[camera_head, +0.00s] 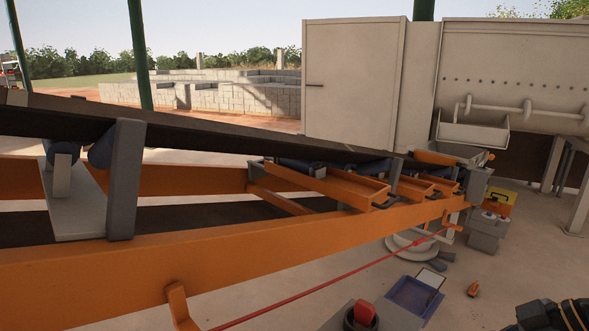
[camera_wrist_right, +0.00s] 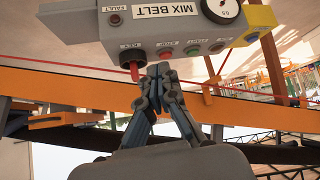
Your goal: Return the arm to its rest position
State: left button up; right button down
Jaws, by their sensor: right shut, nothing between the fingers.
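In the right wrist view my right gripper (camera_wrist_right: 159,70) is shut and empty. Its fingertips are close to a grey control box (camera_wrist_right: 160,22) labelled MIX BELT, near a red switch (camera_wrist_right: 133,70) with a black collar. I cannot tell whether they touch. In the head view a dark part at the bottom right corner looks like my right arm; its fingers are not clear there. A red knob (camera_head: 364,313) on a grey box shows at the bottom edge. My left gripper is not in view.
An orange conveyor frame (camera_head: 230,245) with a dark belt crosses the head view. A red cord (camera_head: 330,275) runs along it. A blue tray (camera_head: 412,297) lies beside the grey box. A pressure gauge (camera_wrist_right: 219,9) sits on the control box. Concrete floor (camera_head: 540,255) is open at right.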

jog(key=w+d+f+m+t+h, duration=0.1)
jog(key=w+d+f+m, duration=0.1)
jog(key=w+d+f, duration=0.3)
jog(key=d+f+m+t+h+b, duration=0.1)
jog(key=d+f+m, duration=0.2)
jog(key=f, duration=0.4)
jog(key=w+d+f+m+t+h, duration=0.1)
jog(key=w+d+f+m, duration=0.15)
jog(key=d+f, duration=0.25)
jog(key=s+d+f+m+h+b, duration=0.1)
jog(key=s+d+f+m+h, duration=0.15)
jog(key=f, duration=0.95)
jog(key=s+d+f+m+h, duration=0.2)
jog(key=s+d+f, duration=0.15)
jog(key=f, duration=0.85)
jog(key=s+a+f+g+h+b, duration=0.1)
jog(key=s+a+f+g, duration=0.15)
jog(key=s+f, duration=0.6)
jog(key=s+a+f+g, duration=0.1)
jog(key=s+a+f, duration=0.2)
jog(key=s+f, duration=0.55)
jog(key=s+a+f+g, duration=0.1)
jog(key=s+a+f, duration=0.5)
jog(key=s+a, duration=0.3)
jog(key=s+a+f+n+g+b, duration=0.1)
jog(key=s+a+f, duration=0.6)
jog(key=s+a, duration=0.2)
jog(key=shift+s+a+f+n+g+y, duration=0.15)
jog(key=shift+s+a+n+g+y, duration=0.2)
jog(key=shift+s, duration=0.25)
